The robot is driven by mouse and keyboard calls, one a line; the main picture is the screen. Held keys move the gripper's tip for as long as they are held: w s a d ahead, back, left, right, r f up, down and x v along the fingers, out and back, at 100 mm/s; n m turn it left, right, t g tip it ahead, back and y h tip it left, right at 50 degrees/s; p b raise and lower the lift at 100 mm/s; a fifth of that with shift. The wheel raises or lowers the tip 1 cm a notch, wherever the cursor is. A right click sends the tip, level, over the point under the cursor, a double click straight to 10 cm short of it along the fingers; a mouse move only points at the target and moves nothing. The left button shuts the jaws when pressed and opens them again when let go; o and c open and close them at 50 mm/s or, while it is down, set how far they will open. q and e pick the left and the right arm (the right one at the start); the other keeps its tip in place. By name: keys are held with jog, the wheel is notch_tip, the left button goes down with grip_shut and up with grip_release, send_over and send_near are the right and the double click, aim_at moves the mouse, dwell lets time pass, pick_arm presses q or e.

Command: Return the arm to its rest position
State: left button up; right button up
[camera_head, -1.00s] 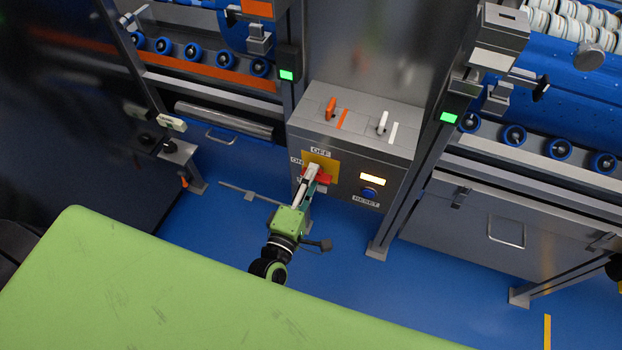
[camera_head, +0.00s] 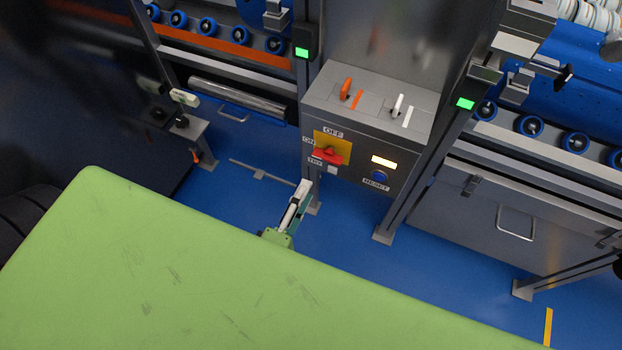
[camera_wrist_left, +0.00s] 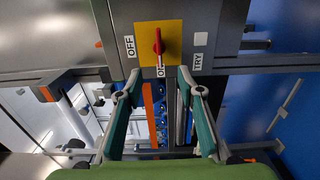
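My left gripper (camera_head: 301,190) is in front of the grey control box, below the red rotary switch (camera_head: 330,153) and apart from it. My green body panel hides the rest of that arm. In the left wrist view my left gripper (camera_wrist_left: 158,76) has its two fingers spread wide with nothing between them. My right gripper is in neither view.
The control box (camera_head: 360,130) carries an orange lever (camera_head: 347,87), a white lever (camera_head: 398,104) and a blue reset button (camera_head: 379,175). Metal posts with green lights flank it. Roller conveyors stand left and right. Blue floor (camera_head: 345,230) is clear before the box.

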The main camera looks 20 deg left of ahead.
pick_arm(q)
jog(key=shift+s, duration=0.5)
jog(key=s+f+m+g, duration=0.3)
jog(key=f+m, duration=0.1)
jog(key=f, duration=0.6)
jog(key=s+f+m+g+h, duration=0.1)
jog(key=s+f+m+g, duration=0.25)
jog(key=f, duration=0.65)
jog(key=s+f+m+g, duration=0.3)
jog(key=f+m, duration=0.2)
jog(key=f, duration=0.4)
jog(key=s+a+f+m+g, duration=0.3)
jog(key=s+f, duration=0.4)
jog(key=s, duration=0.3)
jog(key=s+a+f+m+g+y, duration=0.1)
jog(key=s+a+f+m+g, duration=0.3)
jog(key=s+f, duration=0.3)
jog(key=s+m, duration=0.1)
jog(key=s, duration=0.2)
jog(key=shift+a+y, duration=0.15)
jog(key=shift+y, duration=0.15)
jog(key=shift+g, duration=0.25)
